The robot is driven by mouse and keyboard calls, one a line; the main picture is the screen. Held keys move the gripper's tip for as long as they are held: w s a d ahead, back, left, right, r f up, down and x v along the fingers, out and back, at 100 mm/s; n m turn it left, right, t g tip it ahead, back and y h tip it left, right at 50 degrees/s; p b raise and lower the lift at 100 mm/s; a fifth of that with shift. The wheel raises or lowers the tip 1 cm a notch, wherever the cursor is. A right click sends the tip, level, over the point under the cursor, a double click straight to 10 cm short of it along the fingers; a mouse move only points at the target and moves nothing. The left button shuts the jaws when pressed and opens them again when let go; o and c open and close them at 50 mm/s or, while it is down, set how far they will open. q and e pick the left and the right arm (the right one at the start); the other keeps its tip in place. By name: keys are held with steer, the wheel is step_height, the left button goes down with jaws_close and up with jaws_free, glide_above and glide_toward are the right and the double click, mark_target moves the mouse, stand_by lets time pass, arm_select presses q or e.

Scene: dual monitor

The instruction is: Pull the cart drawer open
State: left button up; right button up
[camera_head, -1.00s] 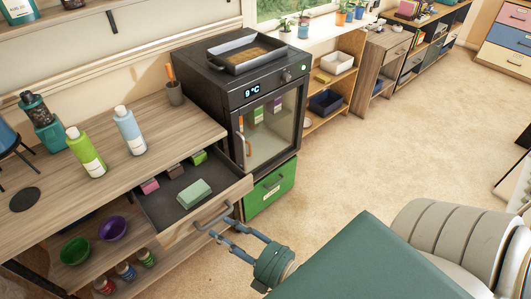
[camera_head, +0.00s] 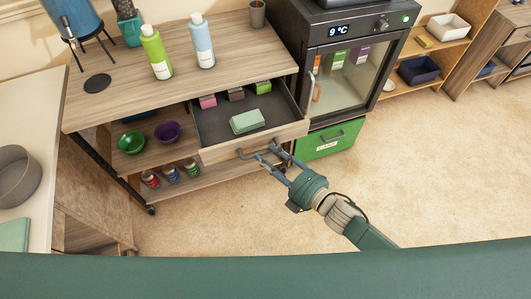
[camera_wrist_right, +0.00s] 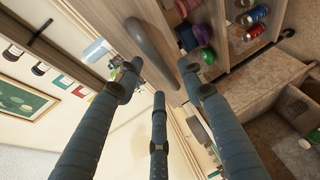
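The cart drawer (camera_head: 291,131) stands pulled out from under the wooden cart top (camera_head: 122,101), its dark inside showing. A pale green block (camera_head: 247,121) and several small boxes lie in it. Its grey curved handle (camera_head: 243,153) is on the front; it also shows large in the wrist view (camera_wrist_right: 150,48). My right gripper (camera_head: 271,156) is at the handle's right part. In the wrist view its fingers (camera_wrist_right: 160,85) are spread apart, with the handle just beyond and between them; contact cannot be told. My left gripper is not in view.
A black cooler (camera_head: 345,75) stands right of the cart, above a green drawer (camera_head: 330,139). Bottles (camera_head: 156,53) stand on the cart top; bowls (camera_head: 132,142) and small jars sit on lower shelves. A pale counter (camera_head: 30,120) is at left. The floor in front is clear.

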steer(key=shift+x, duration=1.05)
steer(key=shift+w+a, duration=0.15)
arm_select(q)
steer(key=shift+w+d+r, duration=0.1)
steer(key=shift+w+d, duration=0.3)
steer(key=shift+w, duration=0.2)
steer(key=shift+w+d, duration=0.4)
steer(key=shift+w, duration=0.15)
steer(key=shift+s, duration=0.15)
arm_select(e)
jaws_close()
arm_select(q)
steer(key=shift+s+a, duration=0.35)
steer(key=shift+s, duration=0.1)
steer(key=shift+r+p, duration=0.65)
steer(key=shift+p, duration=0.05)
arm_select(e)
steer(key=s+d, duration=0.2)
steer(key=s, duration=0.4)
steer(key=shift+s, duration=0.4)
steer(key=shift+d, duration=0.15)
